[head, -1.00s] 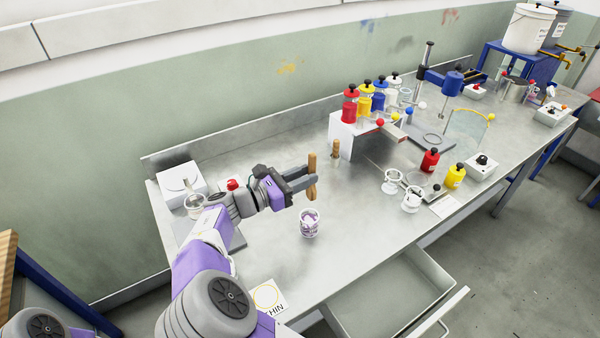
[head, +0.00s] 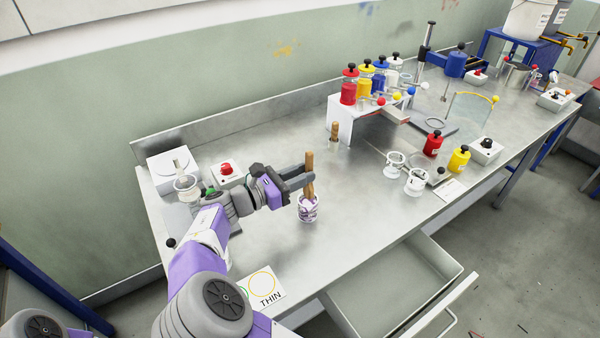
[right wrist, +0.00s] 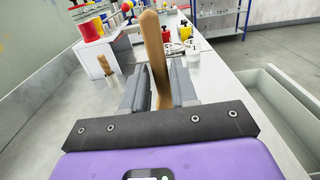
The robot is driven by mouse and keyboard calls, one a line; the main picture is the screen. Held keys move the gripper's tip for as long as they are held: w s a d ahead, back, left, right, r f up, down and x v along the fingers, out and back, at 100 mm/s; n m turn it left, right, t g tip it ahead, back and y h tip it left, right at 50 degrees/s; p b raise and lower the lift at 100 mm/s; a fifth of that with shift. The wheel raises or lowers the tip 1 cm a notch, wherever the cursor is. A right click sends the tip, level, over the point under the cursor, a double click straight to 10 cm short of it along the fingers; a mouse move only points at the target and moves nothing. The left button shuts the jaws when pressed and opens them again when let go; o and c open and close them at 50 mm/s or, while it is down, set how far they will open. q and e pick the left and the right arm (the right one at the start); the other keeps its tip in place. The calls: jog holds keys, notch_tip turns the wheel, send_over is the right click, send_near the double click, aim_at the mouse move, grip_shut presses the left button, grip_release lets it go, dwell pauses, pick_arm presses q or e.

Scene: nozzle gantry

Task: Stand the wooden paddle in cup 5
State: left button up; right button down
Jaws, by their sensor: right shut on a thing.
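The wooden paddle (head: 309,161) is upright with a slight tilt, and my right gripper (head: 308,180) is shut on it. It also shows between the fingers in the right wrist view (right wrist: 153,50). A small clear cup (head: 308,210) with purple and white inside stands on the bench below the gripper. The paddle's lower end shows at the cup's mouth and seems to reach inside; whether it touches the bottom I cannot tell. No number is readable on the cup. My left gripper is not in view.
A second wooden-handled tool (head: 334,131) stands behind the cup, beside a white stand (head: 342,119) with coloured bottles. Two clear cups (head: 395,165) are to the right. A THIN card (head: 262,285) lies at the front, near an open drawer (head: 400,275). Bench around the cup is clear.

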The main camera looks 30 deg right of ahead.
jog(key=shift+f+b, duration=0.55)
jog(key=shift+f, duration=1.75)
jog(key=c, duration=0.8)
grip_release()
jog(key=a, duration=0.2)
jog(key=a+p, duration=0.1)
jog(key=a, duration=0.2)
jog(key=a+p, duration=0.1)
jog(key=a, duration=0.1)
jog(key=shift+s+a, duration=0.3)
